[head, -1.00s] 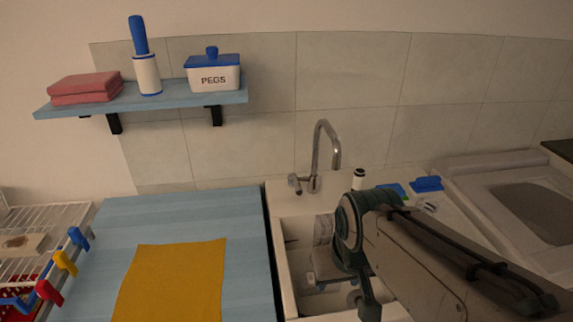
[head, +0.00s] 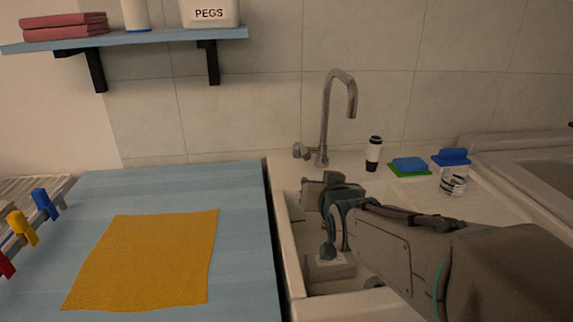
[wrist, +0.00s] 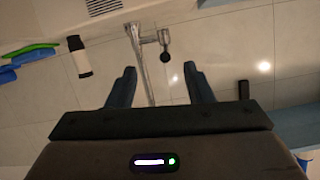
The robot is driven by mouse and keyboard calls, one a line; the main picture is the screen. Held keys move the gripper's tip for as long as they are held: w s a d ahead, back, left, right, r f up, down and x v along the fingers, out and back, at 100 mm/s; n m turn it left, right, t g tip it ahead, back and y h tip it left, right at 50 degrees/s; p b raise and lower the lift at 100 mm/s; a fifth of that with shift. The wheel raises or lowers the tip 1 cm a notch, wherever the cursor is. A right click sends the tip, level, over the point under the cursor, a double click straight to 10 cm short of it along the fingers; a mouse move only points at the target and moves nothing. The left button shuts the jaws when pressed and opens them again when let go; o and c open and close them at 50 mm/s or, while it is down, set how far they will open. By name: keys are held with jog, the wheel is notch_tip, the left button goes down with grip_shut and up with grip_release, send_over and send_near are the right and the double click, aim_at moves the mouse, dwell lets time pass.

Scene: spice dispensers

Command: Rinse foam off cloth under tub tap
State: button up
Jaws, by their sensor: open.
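A yellow cloth (head: 150,262) lies flat on the blue board left of the tub; I can make out no foam on it. The tub (head: 286,262) is white and partly hidden by my arm. Its metal tap (head: 325,120) rises at the back with a curved spout and a side knob. My gripper (wrist: 160,88) is open in the wrist view, with nothing seen between its fingers. The tap (wrist: 138,45) shows beyond the fingers, in a view that appears upside down. In the head view my arm reaches over the tub, and the fingertips are not clear.
A black-and-white bottle (head: 374,153), a blue-and-green sponge (head: 409,166) and a blue-lidded jar (head: 453,175) stand right of the tap. A shelf (head: 140,39) holds folded red cloths and a PEGS box (head: 209,13). Coloured pegs (head: 24,228) line the left rack.

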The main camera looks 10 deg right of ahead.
aim_at(307, 157)
jog(key=w+t+b, duration=0.1)
jog(key=w, duration=0.4)
jog(key=w+t+b, duration=0.1)
jog(key=w+b, duration=0.1)
jog(key=w, duration=0.4)
jog(key=w+f+t+b, duration=0.1)
jog(key=w+b, duration=0.1)
jog(key=w, duration=0.3)
jog(key=shift+w+t, duration=0.3)
jog(key=shift+w, duration=0.05)
